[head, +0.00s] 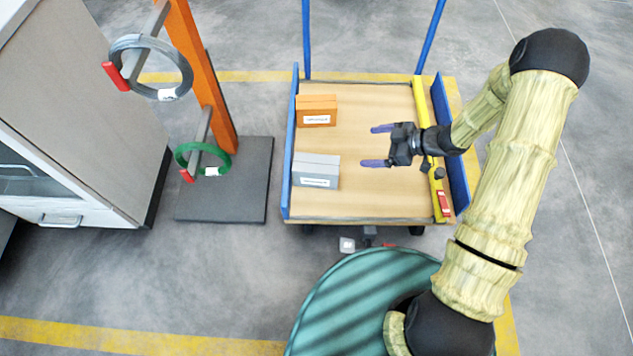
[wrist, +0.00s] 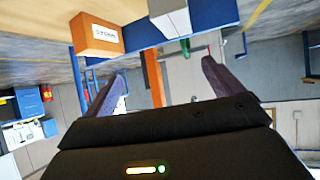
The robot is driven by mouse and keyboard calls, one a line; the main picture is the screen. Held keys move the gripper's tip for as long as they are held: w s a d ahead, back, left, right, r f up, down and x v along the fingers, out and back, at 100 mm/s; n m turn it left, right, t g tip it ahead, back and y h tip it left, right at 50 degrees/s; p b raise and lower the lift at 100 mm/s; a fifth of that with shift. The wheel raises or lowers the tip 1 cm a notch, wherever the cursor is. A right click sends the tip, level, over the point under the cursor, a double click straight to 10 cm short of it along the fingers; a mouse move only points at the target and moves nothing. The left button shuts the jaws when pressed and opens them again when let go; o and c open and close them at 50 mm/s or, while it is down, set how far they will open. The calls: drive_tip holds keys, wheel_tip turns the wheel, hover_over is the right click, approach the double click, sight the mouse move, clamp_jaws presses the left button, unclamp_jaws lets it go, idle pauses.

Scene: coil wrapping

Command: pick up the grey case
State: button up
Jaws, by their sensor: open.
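The grey case (head: 316,171) is a box with a white label, lying on the wooden deck of the cart at its near left. It shows in the wrist view (wrist: 169,16) at the top, partly cut off by the picture edge. My gripper (head: 376,146) is open and empty above the deck, to the right of the grey case and apart from it. Its fingers point left in the head view. In the wrist view both fingers (wrist: 159,85) are spread with nothing between them.
An orange case (head: 316,110) lies behind the grey one. The cart (head: 365,205) has blue side walls and a yellow level (head: 431,150) along its right side. An orange stand (head: 205,75) holds a grey coil (head: 186,75) and a green coil (head: 182,152). The deck's middle is clear.

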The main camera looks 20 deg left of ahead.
drive_tip(key=f, duration=0.1)
drive_tip(key=s+f, duration=0.1)
drive_tip(key=f+g+b, duration=0.1)
drive_tip(key=shift+s+a+f+n+y, duration=0.2)
drive_tip(key=shift+s+a+n+y, duration=0.05)
drive_tip(key=shift+s+n+y, duration=0.15)
drive_tip(key=b, duration=0.6)
approach(319, 163)
drive_tip(key=x, duration=0.5)
drive_tip(key=shift+d, duration=0.1)
drive_tip(key=shift+a+f, duration=0.1)
drive_tip(key=shift+a, duration=0.35)
drive_tip(key=shift+a+f+b, duration=0.1)
drive_tip(key=shift+b, duration=0.2)
